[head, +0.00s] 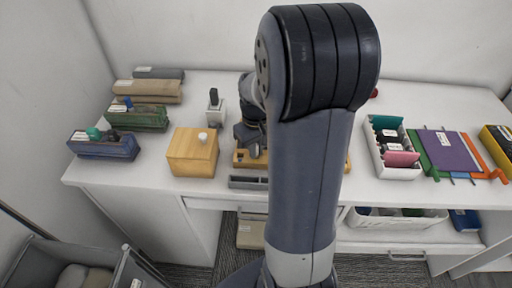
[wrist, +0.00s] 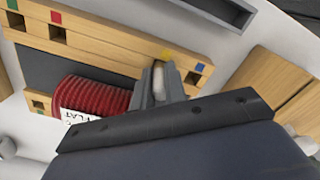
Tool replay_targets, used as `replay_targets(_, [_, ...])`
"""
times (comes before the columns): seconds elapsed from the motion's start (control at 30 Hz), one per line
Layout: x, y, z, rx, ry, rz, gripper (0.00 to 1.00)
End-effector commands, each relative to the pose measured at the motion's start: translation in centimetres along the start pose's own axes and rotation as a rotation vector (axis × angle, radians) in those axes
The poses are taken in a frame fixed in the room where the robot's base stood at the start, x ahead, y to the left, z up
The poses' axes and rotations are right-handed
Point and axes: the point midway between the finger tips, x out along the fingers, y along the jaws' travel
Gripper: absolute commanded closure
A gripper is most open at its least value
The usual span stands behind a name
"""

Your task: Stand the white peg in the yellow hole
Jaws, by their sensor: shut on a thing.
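The white peg (wrist: 158,80) is between the fingers of my gripper (wrist: 160,84), which is shut on it. In the wrist view its visible end is next to the yellow mark (wrist: 166,54) on the wooden board (wrist: 110,38). The yellow hole is hidden behind the peg and fingers, so I cannot tell whether the peg is in it. In the head view my gripper (head: 251,142) is low over the board (head: 242,159), and my arm hides much of both.
A red ribbed cylinder (wrist: 92,98) lies near the fingers in the wrist view. A grey tray (head: 248,182) is in front of the board. A wooden box (head: 193,153) with a white knob stands left. A white bin (head: 391,147) stands right.

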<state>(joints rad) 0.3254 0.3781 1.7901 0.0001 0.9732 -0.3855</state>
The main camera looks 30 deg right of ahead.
Motion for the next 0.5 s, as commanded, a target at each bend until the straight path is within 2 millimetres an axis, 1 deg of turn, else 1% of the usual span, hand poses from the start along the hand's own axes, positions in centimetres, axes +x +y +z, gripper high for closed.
replay_targets(0.17, [-0.03, 0.00, 0.00, 0.000, 0.000, 0.000, 1.00])
replay_targets(0.3, [0.44, 0.00, 0.00, 0.000, 0.000, 0.000, 1.00])
replay_targets(0.33, [0.29, 0.00, -0.01, 0.000, 0.000, 0.000, 0.85])
replay_targets(0.5, [0.25, 0.00, 0.00, 0.000, 0.000, 0.000, 0.71])
